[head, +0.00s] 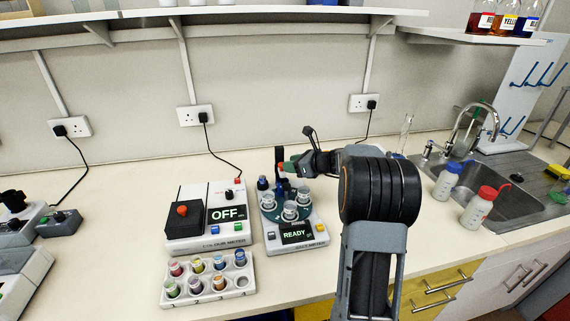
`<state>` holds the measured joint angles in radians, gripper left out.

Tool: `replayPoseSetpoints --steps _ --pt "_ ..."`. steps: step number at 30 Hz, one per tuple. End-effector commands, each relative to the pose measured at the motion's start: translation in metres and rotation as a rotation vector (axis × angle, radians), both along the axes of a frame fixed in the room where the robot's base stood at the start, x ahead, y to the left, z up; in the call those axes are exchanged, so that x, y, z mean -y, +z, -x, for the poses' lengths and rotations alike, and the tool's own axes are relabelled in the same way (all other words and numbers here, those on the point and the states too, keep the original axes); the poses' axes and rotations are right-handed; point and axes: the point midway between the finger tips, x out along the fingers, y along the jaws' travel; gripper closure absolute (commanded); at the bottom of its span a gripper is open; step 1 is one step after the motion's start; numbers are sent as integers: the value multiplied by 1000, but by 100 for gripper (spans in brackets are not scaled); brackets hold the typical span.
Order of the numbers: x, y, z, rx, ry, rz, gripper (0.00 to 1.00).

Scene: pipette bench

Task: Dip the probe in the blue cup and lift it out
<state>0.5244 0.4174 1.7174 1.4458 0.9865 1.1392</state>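My gripper (284,168) is small in the head view, reaching left from my arm over the back of a meter (292,238) whose display reads "READY". The meter carries a round dark turntable (277,214) with several clear cups, one of them at the front (290,211). A dark blue item (262,184) stands at the turntable's back left, just left of my gripper; I cannot tell if it is the blue cup. A red and dark upright piece shows at my fingers; I cannot tell if it is the probe or if it is held. My arm hides the area right of the turntable.
A second meter (185,237) reading "OFF" stands close on the left. A white rack (207,284) of coloured pots lies in front of it. Two bottles, blue-capped (446,182) and red-capped (478,208), stand right near the sink (520,208). The counter left of the rack is clear.

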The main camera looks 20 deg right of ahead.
Motion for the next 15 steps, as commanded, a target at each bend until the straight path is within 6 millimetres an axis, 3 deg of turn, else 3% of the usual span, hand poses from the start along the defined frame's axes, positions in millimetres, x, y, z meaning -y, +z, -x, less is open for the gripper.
replayPoseSetpoints --steps 6,15 --pt "-12 -9 -18 0 1 0 64" --pt "-16 -12 -25 1 0 2 64"
